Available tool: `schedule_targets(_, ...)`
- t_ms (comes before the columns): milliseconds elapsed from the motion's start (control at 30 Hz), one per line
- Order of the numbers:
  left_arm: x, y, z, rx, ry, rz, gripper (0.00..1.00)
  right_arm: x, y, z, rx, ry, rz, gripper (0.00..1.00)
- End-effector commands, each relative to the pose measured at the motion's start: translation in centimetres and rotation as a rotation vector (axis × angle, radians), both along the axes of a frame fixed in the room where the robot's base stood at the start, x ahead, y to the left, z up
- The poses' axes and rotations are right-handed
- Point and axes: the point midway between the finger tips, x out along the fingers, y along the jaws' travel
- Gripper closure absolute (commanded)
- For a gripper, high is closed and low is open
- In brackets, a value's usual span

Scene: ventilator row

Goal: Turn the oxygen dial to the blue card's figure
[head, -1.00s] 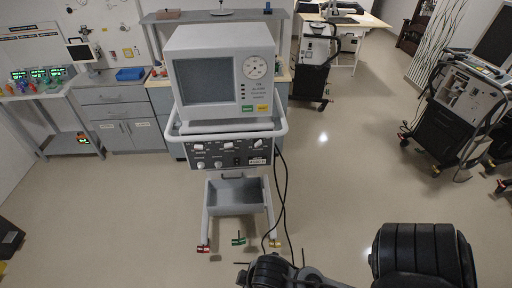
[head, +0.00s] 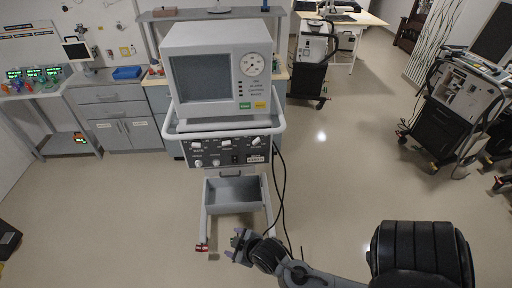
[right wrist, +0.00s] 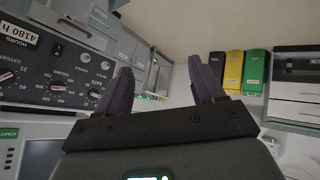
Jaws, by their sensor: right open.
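The ventilator (head: 218,75) stands upright on a wheeled cart, its dark control panel (head: 229,152) facing me. The oxygen dial (head: 256,141) is at the panel's upper right. In the right wrist view, the dial (right wrist: 7,75) shows at the left edge beside its OXYGEN label, partly cut off; its setting is too small to read. I cannot make out a blue card. My left gripper is out of view.
Black cables (head: 279,200) hang at the cart's right side. A grey bin (head: 234,193) sits under the panel. Other equipment carts (head: 313,65) stand at the back and right. A counter with a blue tray (head: 127,73) is behind left.

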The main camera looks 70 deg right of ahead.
Motion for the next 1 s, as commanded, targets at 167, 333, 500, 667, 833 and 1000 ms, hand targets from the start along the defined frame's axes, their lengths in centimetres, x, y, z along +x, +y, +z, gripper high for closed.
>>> schedule_targets(167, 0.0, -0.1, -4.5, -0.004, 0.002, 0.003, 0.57, 3.4, -16.2, -1.8, -0.421, -0.223, -0.25, 0.32)
schedule_targets(333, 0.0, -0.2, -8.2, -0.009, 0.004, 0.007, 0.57, 3.3, -28.1, 0.8, -0.715, -0.344, -0.504, 0.32)
schedule_targets(500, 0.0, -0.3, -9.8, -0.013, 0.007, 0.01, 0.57, 4.9, -30.8, 3.1, -0.744, -0.403, -0.563, 0.32)
schedule_targets(667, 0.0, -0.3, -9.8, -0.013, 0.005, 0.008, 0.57, 6.0, -31.5, 4.0, -0.742, -0.424, -0.568, 0.32)
schedule_targets(833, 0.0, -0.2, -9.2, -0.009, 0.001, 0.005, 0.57, 7.0, -33.4, 4.2, -0.741, -0.424, -0.568, 0.32)
schedule_targets(1000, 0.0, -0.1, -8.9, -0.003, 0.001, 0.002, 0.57, 8.4, -35.8, 4.2, -0.74, -0.424, -0.569, 0.32)
